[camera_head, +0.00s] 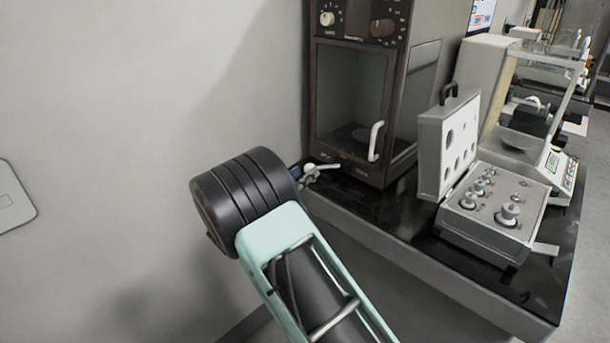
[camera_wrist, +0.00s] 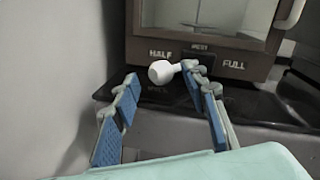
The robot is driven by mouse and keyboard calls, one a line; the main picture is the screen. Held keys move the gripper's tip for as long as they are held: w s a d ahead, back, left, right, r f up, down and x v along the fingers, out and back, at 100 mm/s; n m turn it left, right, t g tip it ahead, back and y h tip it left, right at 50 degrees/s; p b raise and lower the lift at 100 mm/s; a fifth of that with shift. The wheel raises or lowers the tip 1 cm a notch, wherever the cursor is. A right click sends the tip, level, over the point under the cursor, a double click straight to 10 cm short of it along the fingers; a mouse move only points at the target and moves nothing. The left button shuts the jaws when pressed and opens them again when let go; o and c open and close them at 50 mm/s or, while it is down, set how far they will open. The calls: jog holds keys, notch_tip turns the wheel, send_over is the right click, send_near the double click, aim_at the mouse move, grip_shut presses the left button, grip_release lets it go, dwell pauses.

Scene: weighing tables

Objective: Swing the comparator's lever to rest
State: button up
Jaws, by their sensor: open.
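The comparator (camera_head: 345,95) is a brown cabinet with a glass door at the back of the black bench. Its white lever (camera_head: 328,167) sticks out low at the front, beside my gripper (camera_head: 304,177). In the wrist view the lever's round white knob (camera_wrist: 160,72) lies to the left of the REST mark, below the HALF label (camera_wrist: 174,54); FULL is at the right. My gripper (camera_wrist: 160,78) is open, its blue-padded fingers either side of the knob. The right fingertip overlaps the lever's shaft; I cannot tell whether they touch.
A white door handle (camera_head: 375,141) is above the lever. An open weight case (camera_head: 495,215) with several metal weights and a balance (camera_head: 530,150) stand to the right on the black bench (camera_head: 400,222). A bare wall (camera_head: 150,90) is close on the left.

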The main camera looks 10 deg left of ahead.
jog(key=shift+x, duration=0.8)
grip_shut()
